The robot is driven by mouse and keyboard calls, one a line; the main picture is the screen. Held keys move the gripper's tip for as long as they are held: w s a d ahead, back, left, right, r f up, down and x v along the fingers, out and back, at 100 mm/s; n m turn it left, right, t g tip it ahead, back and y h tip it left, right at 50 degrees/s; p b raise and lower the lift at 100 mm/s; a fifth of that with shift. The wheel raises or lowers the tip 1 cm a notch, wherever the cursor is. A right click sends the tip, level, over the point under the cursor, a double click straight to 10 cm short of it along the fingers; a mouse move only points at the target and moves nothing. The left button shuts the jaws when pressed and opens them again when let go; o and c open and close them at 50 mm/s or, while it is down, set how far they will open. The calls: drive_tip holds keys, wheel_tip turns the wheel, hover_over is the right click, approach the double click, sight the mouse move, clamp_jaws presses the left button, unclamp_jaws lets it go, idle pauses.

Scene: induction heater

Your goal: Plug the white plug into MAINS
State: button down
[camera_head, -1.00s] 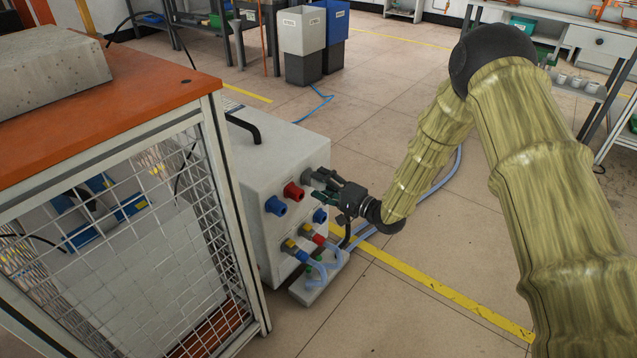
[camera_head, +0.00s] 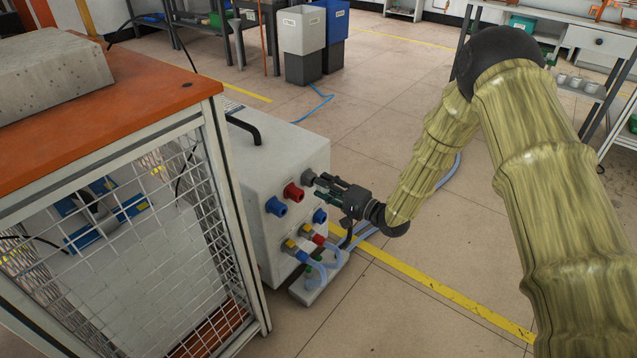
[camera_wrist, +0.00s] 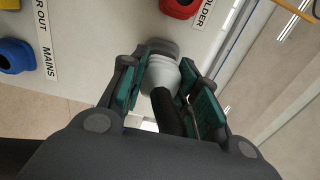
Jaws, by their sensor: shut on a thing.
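The white plug (camera_wrist: 163,74) is ribbed and pale, with a black cable curving back from it. In the wrist view it sits between the green-padded fingers of my gripper (camera_wrist: 165,95), which is shut on it. Its front is at a grey socket (camera_wrist: 158,47); I cannot tell how far it is inserted. In the head view my gripper (camera_head: 333,187) is at the upper right of the connector panel and hides most of the plug. The MAINS label (camera_wrist: 48,65) lies beside a blue socket (camera_wrist: 15,55) at the left of the wrist view.
The white heater box (camera_head: 260,165) carries red (camera_head: 293,192) and blue (camera_head: 276,206) sockets, with hoses at lower connectors. A mesh-sided cabinet (camera_head: 165,145) with an orange top stands close at left. The floor to the right is free.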

drive_tip(key=shift+p+v, duration=1.15)
drive_tip(key=shift+v, duration=1)
drive_tip(key=shift+s+d, duration=0.1)
